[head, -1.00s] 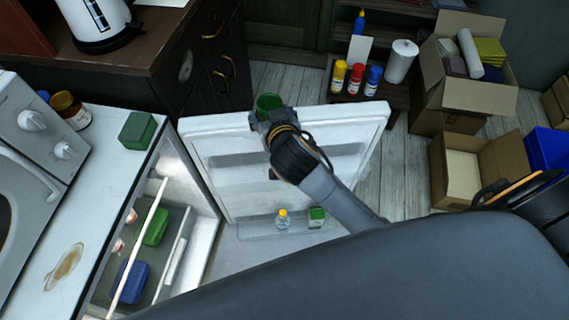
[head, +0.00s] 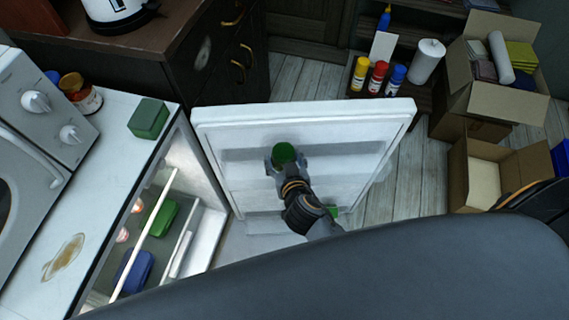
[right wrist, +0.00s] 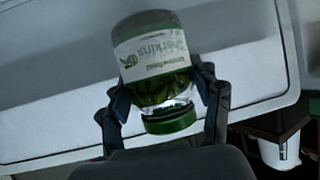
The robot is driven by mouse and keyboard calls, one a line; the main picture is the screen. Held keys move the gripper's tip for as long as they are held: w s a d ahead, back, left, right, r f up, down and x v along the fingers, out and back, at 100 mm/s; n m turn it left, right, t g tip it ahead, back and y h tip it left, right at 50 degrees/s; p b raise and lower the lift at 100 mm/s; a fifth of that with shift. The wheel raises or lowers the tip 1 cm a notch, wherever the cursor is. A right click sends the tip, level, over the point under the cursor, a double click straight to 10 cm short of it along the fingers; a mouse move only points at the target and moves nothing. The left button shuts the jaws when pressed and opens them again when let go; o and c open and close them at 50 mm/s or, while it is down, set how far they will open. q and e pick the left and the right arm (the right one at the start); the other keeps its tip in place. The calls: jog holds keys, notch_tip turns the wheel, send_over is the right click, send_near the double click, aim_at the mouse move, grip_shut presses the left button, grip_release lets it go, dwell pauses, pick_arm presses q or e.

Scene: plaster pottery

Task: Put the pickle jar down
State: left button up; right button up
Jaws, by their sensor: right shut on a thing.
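The pickle jar has a green lid (head: 284,152) in the head view. The right wrist view shows its clear glass body (right wrist: 152,65) with a pale label, lid towards the bottom of the picture. My right gripper (head: 285,164) is shut on the jar, with a finger on each side. It holds the jar in front of the inner face of the open white fridge door (head: 300,115), below the door's top edge. I cannot tell whether the jar touches a door shelf (head: 245,153). My left gripper is not in view.
The open fridge (head: 205,235) is left of the door, with a green box (head: 160,220) and a blue box (head: 133,270) inside. Cardboard boxes (head: 505,175) are at the right.

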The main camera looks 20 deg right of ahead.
jog(key=shift+f, duration=1.25)
jog(key=shift+f+b, duration=0.45)
jog(key=shift+b, duration=0.15)
jog(key=o, duration=1.8)
jog(key=shift+s+f, duration=0.1)
jog(key=shift+f, duration=0.1)
jog(key=shift+r, duration=0.15)
jog(key=shift+r+p, duration=0.55)
jog(key=shift+p, duration=0.05)
jog(key=b+v, duration=0.1)
jog(key=v, duration=1)
jog(key=shift+s+a+r, duration=0.1)
jog(key=shift+s, duration=0.3)
